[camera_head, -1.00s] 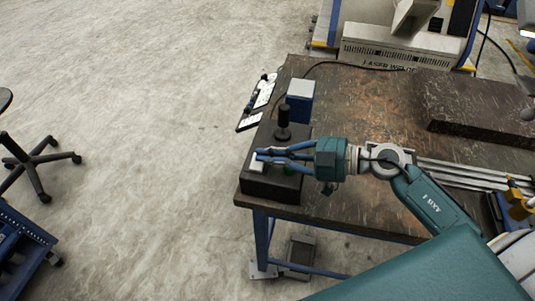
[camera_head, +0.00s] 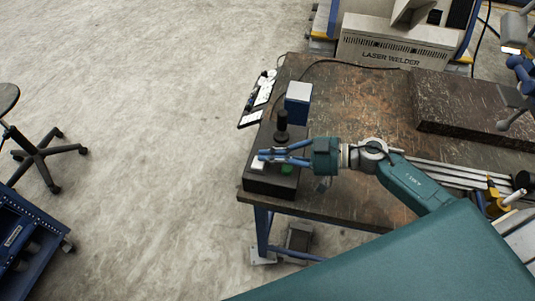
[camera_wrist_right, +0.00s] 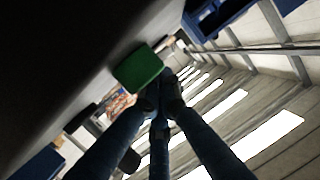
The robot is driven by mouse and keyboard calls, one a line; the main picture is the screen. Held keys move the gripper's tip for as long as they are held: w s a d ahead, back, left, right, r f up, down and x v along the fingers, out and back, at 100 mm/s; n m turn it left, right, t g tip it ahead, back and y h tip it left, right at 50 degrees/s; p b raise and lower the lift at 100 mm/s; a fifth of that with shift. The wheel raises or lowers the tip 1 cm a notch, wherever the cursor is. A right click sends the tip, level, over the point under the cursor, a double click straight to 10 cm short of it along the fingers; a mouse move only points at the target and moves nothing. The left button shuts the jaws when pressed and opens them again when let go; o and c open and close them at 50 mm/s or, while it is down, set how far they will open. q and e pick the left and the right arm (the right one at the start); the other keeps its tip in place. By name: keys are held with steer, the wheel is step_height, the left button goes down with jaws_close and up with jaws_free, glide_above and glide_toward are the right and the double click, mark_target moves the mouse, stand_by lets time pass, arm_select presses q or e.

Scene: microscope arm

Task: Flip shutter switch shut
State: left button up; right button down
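A black control box (camera_head: 270,184) stands at the table's left corner, with a black joystick (camera_head: 282,125), a green button (camera_head: 287,169) and a white switch-like part (camera_head: 258,163). No label shows which part is the shutter switch. My right gripper (camera_head: 262,155) reaches in from the right over the box, its tips close to the white part; contact cannot be told. In the right wrist view its fingers (camera_wrist_right: 160,98) converge with nothing visible between them. The green button (camera_wrist_right: 138,68) shows large beside the fingertips there. My left gripper is not in view.
The worn brown table (camera_head: 345,115) has free room behind my right arm. A blue box (camera_head: 298,100) stands behind the joystick. A dark slab (camera_head: 470,105) lies at the right, and the laser welder (camera_head: 390,50) stands behind.

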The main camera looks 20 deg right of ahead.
steer(key=shift+f, duration=0.15)
steer(key=r+p, duration=0.4)
steer(key=p, duration=0.1)
steer(key=shift+w+d+r, duration=0.3)
steer(key=shift+d+r, duration=0.05)
steer(key=shift+r, duration=0.05)
steer(key=shift+s+d+f+b, duration=0.35)
steer(key=shift+d+f+b, duration=0.05)
steer(key=shift+b, duration=0.2)
steer(key=b+v, duration=0.1)
steer(key=v, duration=0.7)
steer(key=shift+b, duration=0.35)
steer(key=shift+s+d+r, duration=0.15)
steer(key=shift+d+r, duration=0.1)
steer(key=shift+r, duration=0.05)
